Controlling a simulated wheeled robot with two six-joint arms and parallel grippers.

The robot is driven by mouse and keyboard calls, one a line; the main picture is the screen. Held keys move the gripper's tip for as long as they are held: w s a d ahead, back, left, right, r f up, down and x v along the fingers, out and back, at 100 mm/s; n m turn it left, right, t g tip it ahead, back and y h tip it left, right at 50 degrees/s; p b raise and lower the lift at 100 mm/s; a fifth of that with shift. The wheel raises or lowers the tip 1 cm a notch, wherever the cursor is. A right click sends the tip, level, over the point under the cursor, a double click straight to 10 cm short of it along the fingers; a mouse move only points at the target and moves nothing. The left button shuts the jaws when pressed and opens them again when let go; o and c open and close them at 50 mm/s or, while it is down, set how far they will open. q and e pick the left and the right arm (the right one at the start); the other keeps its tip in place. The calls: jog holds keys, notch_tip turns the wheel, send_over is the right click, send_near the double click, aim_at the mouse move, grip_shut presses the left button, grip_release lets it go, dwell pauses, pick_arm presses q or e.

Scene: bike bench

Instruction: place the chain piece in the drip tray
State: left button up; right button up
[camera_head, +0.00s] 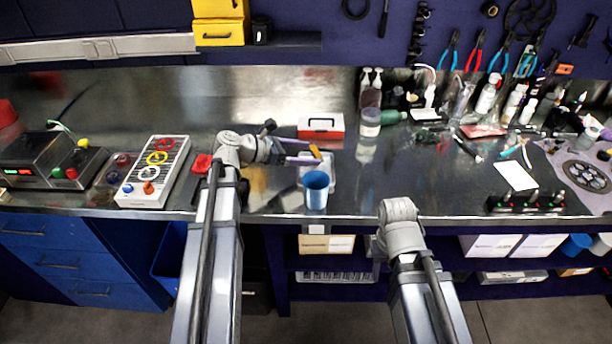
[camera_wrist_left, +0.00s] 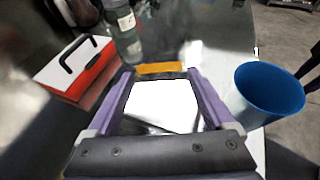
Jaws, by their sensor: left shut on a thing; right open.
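The chain piece, which shows as a short orange bar (camera_head: 316,152), is held between the fingertips of my left gripper (camera_head: 312,156). In the left wrist view the bar (camera_wrist_left: 160,68) spans the two purple fingers of the gripper (camera_wrist_left: 160,74). The drip tray seems to be the shallow pale tray (camera_head: 329,172) under the gripper, partly hidden by the blue cup. In the left wrist view a bright white surface (camera_wrist_left: 160,105), apparently this tray, lies below the held piece. The gap between piece and tray is hard to judge. My right gripper is not visible.
A blue cup (camera_head: 316,189) stands by the bench's front edge, close to the tray; it also shows in the left wrist view (camera_wrist_left: 270,92). A red and white box (camera_head: 321,126) lies behind the tray. Bottles (camera_head: 370,115) stand to the right. A ring board (camera_head: 155,172) lies left.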

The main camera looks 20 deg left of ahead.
aim_at(306, 168)
pick_arm(q)
jog(key=shift+f+b, duration=0.35)
jog(key=shift+f, duration=0.6)
pick_arm(e)
jog(key=shift+f, duration=0.9)
pick_arm(q)
jog(key=shift+f, duration=0.1)
pick_arm(e)
jog(key=shift+f, duration=0.15)
pick_arm(q)
notch_tip(306, 168, down, 4)
jog(key=b, duration=0.3)
jog(key=shift+r+b, duration=0.25)
jog(key=shift+b, duration=0.05)
pick_arm(e)
notch_tip(306, 168, down, 3)
jog(key=shift+f, duration=0.2)
pick_arm(q)
jog(key=shift+f, duration=0.2)
jog(key=o, duration=1.1)
jog(key=shift+o, duration=0.2)
pick_arm(e)
jog(key=shift+f, duration=0.15)
pick_arm(q)
jog(key=shift+r, duration=0.2)
